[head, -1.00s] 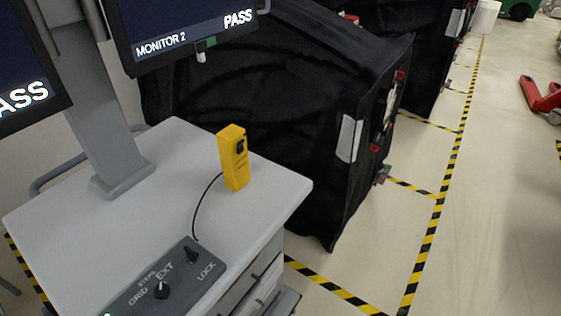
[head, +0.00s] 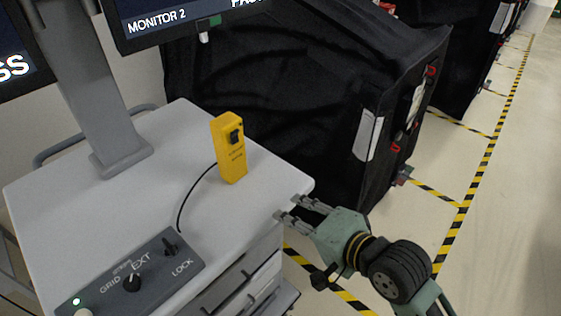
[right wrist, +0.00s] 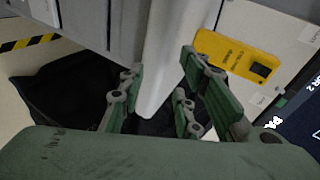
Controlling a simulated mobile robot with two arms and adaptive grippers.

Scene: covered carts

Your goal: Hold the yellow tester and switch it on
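The yellow tester (head: 229,150) stands upright on the grey cart top (head: 120,205), near its right edge. A black switch (head: 235,136) is on its upper face, and a black cable runs from its left side. My right gripper (head: 287,206) is open and empty at the cart's right corner, to the right of the tester and apart from it. In the right wrist view the tester (right wrist: 237,54) shows beyond the open fingers (right wrist: 160,95). My left gripper is not in view.
A control panel (head: 150,285) with knobs marked GRID, EXT and LOCK lies at the cart's front. A monitor stand (head: 105,110) rises at the back left. A black covered cart (head: 300,100) stands close behind. Open floor lies to the right.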

